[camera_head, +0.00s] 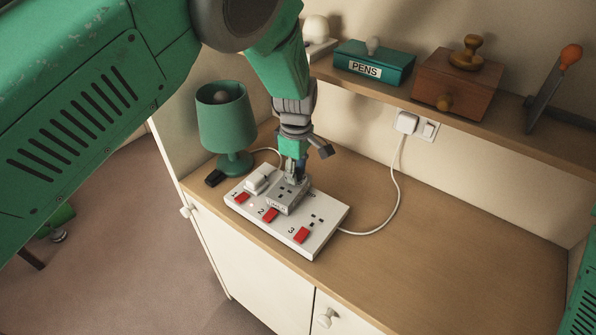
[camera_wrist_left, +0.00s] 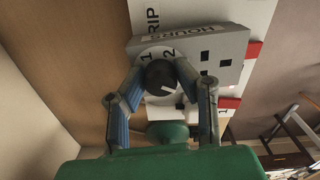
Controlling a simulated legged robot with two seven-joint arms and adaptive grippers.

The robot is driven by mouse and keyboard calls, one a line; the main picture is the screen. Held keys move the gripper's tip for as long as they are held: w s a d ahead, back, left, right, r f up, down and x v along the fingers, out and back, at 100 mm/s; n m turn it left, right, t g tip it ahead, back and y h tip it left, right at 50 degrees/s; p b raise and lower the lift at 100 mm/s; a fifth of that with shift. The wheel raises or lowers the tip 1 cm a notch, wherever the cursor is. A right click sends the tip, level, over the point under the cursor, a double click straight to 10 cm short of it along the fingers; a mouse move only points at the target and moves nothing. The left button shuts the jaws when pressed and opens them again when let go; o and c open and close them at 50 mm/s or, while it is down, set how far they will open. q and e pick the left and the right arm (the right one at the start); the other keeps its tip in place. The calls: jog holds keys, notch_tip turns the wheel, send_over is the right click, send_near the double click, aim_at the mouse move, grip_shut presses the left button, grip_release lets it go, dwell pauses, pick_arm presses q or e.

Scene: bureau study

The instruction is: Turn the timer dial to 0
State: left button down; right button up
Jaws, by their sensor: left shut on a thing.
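A white power strip (camera_head: 325,222) with red switches numbered 1, 2 and 3 lies on the wooden desk top. A grey timer (camera_head: 286,205) sits on its middle socket and also shows in the left wrist view (camera_wrist_left: 222,52), with an HOURS label and the numerals 1 and 2 beside the dial. The dark round timer dial (camera_wrist_left: 158,74) has a pale pointer line. My left gripper (camera_head: 296,174) reaches down onto the timer from above. In the left wrist view its fingers (camera_wrist_left: 159,82) are closed on both sides of the dial. In the head view the gripper hides the dial.
A green lamp (camera_head: 226,122) stands close left of the strip, and a white plug (camera_head: 262,178) fills socket 1. A white cord (camera_head: 396,180) runs to the wall outlet. A shelf above holds a PENS box (camera_head: 374,65) and a wooden box (camera_head: 455,85). The desk's right side is clear.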

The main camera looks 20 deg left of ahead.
aim_at(298, 171)
pick_arm(q)
jog(key=shift+n, duration=0.3)
jog(key=shift+s+d, duration=0.1)
jog(key=shift+d, duration=0.15)
jog(key=shift+a, duration=0.15)
jog(key=c, duration=1.2)
grip_release()
jog(key=shift+r, duration=0.1)
jog(key=shift+r, duration=3.6)
